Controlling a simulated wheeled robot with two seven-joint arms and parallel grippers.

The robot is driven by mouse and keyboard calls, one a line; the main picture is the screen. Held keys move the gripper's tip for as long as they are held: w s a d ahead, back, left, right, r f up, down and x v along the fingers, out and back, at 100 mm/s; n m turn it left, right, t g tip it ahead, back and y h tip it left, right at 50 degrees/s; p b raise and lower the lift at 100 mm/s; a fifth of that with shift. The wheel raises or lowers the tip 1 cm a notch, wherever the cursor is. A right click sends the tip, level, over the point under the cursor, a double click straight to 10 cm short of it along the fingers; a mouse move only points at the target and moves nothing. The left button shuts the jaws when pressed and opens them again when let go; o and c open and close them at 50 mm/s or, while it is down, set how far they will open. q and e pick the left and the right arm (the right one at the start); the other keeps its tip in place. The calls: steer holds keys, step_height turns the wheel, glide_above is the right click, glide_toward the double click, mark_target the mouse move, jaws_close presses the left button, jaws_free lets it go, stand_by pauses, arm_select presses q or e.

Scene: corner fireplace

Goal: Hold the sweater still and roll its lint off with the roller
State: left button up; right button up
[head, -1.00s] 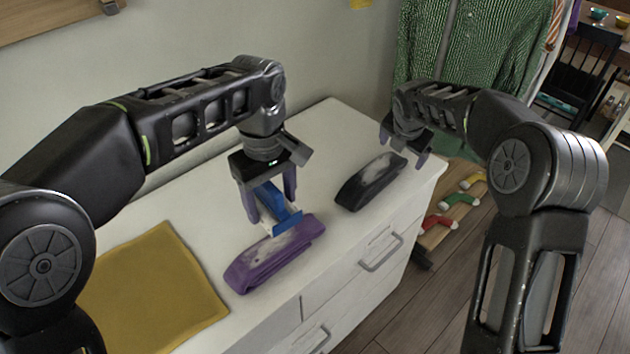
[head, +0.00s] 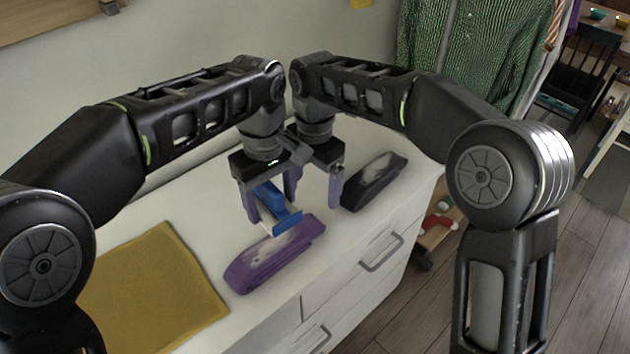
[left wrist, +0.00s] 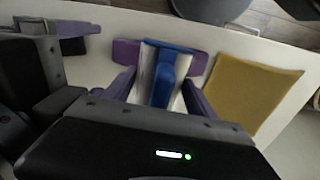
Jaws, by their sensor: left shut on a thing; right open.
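A folded purple sweater (head: 275,262) with a pale lint patch lies near the front edge of the white dresser top; part of it shows in the left wrist view (left wrist: 125,50). My left gripper (head: 270,207) is shut on a blue lint roller (head: 272,198), also in the left wrist view (left wrist: 163,78). The roller head is at the sweater's back edge; I cannot tell whether it touches. My right gripper (head: 318,185) is open and empty, close beside the left one, behind and to the right of the purple sweater. One of its fingers is largely hidden.
A dark folded garment (head: 374,182) with pale lint lies right of my right gripper. A mustard cloth (head: 152,290) lies flat at the left. The white dresser (head: 375,262) has a drop at its front and right edges. A green cardigan (head: 450,60) hangs behind.

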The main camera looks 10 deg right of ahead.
mark_target(315, 213)
step_height(315, 213, down, 12)
stand_by(0.6)
steer(key=c, duration=1.9)
